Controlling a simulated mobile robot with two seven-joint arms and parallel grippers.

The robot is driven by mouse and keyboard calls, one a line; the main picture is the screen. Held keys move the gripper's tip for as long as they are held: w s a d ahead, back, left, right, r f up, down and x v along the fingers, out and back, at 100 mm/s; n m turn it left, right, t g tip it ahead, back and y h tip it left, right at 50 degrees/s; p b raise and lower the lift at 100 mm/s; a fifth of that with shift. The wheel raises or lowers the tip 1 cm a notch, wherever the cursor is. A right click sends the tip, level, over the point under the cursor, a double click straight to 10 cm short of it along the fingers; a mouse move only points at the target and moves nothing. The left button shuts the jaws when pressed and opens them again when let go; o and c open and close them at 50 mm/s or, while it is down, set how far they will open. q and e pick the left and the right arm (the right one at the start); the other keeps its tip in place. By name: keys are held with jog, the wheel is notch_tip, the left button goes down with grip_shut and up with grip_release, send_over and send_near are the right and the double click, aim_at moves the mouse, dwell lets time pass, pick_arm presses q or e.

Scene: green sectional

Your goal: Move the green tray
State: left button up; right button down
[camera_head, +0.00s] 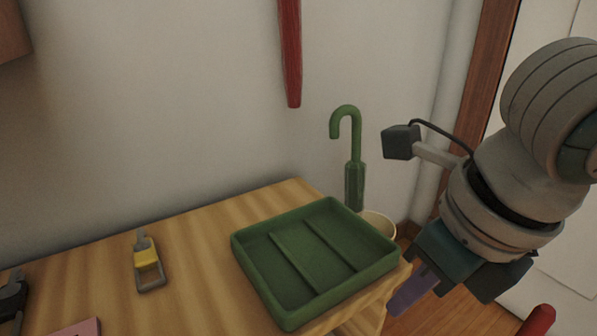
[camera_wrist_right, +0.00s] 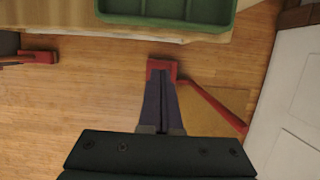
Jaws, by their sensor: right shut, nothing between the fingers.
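The green tray (camera_head: 246,262) lies flat at the right end of the wooden table in the head view. It is shallow, with two dividers, and nothing shows in its compartments. Part of it also shows at the top of the right wrist view (camera_wrist_right: 170,22). My right gripper (camera_head: 396,308) is beside the table's right end, to the right of the tray and apart from it. In the right wrist view its fingers (camera_wrist_right: 162,78) are together, shut and empty, over the floor. My left gripper does not show.
The wooden table (camera_head: 205,250) also holds a yellow and grey object (camera_head: 146,262), a pink item (camera_head: 80,328) and a dark object (camera_head: 12,298). A green umbrella (camera_head: 354,180) stands in a pale container (camera_head: 381,224) behind the tray. Red parts (camera_wrist_right: 212,102) show near the floor.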

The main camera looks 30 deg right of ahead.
aim_at(352, 303)
jog(key=w+f+b, duration=0.1)
jog(key=w, duration=0.1)
jog(key=w+f+b, duration=0.1)
jog(key=f+b, duration=0.1)
jog(key=w+f+b, duration=0.2)
jog(key=shift+w+a, duration=0.25)
jog(key=shift+w, duration=0.05)
